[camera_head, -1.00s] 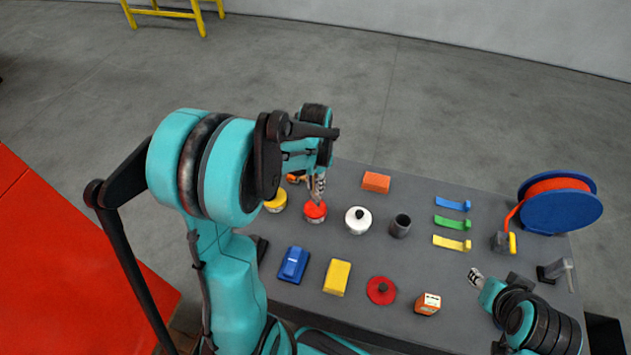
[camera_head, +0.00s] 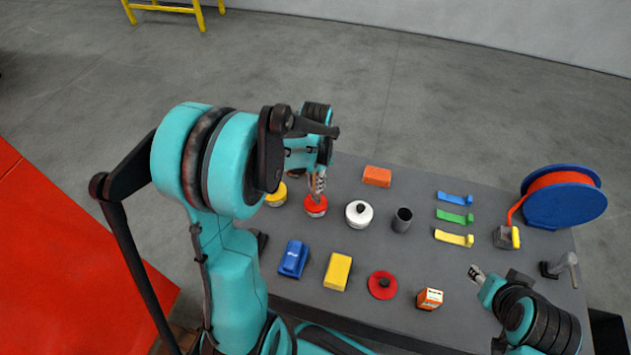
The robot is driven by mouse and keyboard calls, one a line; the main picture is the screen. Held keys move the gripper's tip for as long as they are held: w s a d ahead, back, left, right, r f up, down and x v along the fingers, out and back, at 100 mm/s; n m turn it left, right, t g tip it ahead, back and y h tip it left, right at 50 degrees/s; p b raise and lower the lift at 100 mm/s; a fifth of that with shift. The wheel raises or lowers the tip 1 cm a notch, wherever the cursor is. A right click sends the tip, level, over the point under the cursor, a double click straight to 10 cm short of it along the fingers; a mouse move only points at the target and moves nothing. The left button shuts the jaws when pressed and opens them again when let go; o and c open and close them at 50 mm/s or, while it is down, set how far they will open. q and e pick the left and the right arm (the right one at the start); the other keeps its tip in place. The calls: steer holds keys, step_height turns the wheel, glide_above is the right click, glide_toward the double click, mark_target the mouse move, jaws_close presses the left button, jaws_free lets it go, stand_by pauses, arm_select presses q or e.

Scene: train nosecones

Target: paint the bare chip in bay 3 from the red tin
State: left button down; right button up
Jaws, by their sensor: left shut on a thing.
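The red tin (camera_head: 316,209) stands on the grey table between the yellow tin and the white tin. My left gripper (camera_head: 319,186) is directly above the red tin, pointing down, with its tips at or just over the tin's top. It is shut on what seems to be a thin brush, mostly hidden by the fingers and the arm; I cannot tell whether its end touches the paint. My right gripper (camera_head: 476,272) is low over the right part of the table; its fingers are too small to judge. Bay 3 and the bare chip cannot be made out.
Nearby are the yellow tin (camera_head: 276,196), white tin (camera_head: 359,214), dark cup (camera_head: 402,220) and orange block (camera_head: 377,176). Blue (camera_head: 293,259) and yellow (camera_head: 337,271) blocks and a red disc (camera_head: 382,285) lie in front. A blue reel (camera_head: 562,200) stands right. A large red surface (camera_head: 70,270) is left.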

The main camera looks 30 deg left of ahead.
arm_select(q)
steer(key=shift+f+b, duration=0.5)
steer(key=shift+b, duration=0.05)
stand_by(1.4)
steer(key=shift+r+p, duration=0.7)
steer(key=shift+r, duration=0.15)
steer(key=shift+r+p, duration=1.9)
steer(key=shift+r, duration=0.8)
steer(key=shift+f, duration=0.1)
